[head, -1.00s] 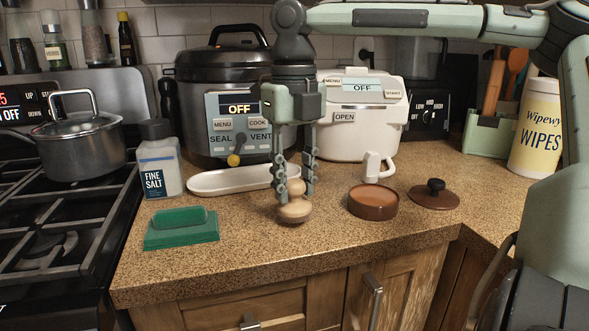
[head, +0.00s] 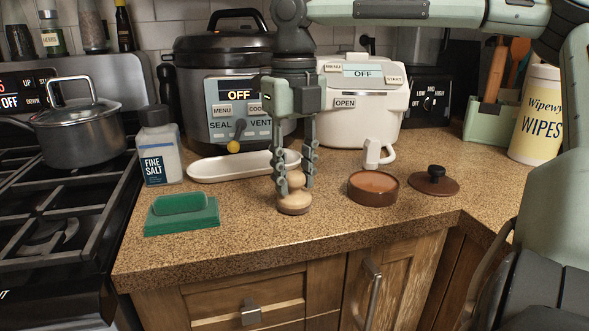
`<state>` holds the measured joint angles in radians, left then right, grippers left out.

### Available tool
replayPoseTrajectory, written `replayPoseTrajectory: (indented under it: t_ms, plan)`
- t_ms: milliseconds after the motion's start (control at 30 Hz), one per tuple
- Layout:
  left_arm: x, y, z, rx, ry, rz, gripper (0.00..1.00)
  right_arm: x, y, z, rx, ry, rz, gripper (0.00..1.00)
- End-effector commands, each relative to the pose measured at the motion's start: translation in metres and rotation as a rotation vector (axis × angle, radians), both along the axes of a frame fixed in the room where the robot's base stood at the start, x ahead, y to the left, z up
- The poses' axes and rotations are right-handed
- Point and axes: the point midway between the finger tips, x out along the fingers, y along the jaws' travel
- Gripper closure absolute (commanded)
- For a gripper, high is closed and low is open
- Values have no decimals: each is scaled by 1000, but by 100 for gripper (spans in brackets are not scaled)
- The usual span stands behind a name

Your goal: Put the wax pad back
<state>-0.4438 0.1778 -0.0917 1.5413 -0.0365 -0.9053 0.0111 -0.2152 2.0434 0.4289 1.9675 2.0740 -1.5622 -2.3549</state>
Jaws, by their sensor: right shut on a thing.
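A round turned-wood piece with a knob on a wider base (head: 294,203), seemingly the wax pad, stands upright at the front middle of the counter. My right gripper (head: 295,187) comes down from above and is shut on its knob; the base looks to be on or barely above the counter. To its right is a round brown dish (head: 372,199) with an orange-brown filling, probably wax. A brown lid with a black knob (head: 434,187) lies right of the dish. My left gripper is not in view.
A green block on a green base (head: 181,228) sits front left. A white oblong tray (head: 215,172), salt container (head: 159,155), dark cooker (head: 215,70) and white appliance (head: 345,130) stand behind. A white mug-like handle (head: 377,152) rises just behind the dish. Counter between wooden piece and dish is clear.

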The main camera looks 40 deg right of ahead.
Motion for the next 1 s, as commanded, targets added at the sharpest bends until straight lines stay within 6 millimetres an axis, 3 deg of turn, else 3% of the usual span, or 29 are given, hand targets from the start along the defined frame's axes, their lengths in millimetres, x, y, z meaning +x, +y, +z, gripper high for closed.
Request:
replayPoseTrajectory:
  t_ms: [133, 167, 333, 733, 1000]
  plan:
    - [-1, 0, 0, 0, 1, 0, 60, 0, 0, -3, 0, 1, 0, 93]
    - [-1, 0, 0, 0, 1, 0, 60, 0, 0, -3, 0, 1, 0, 66]
    - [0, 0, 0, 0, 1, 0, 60, 0, 0, -3, 0, 1, 0, 45]
    - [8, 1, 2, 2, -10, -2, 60, 1, 0, 6, 0, -1, -1, 45]
    - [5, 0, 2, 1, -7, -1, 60, 1, 0, 58, 0, -3, -2, 45]
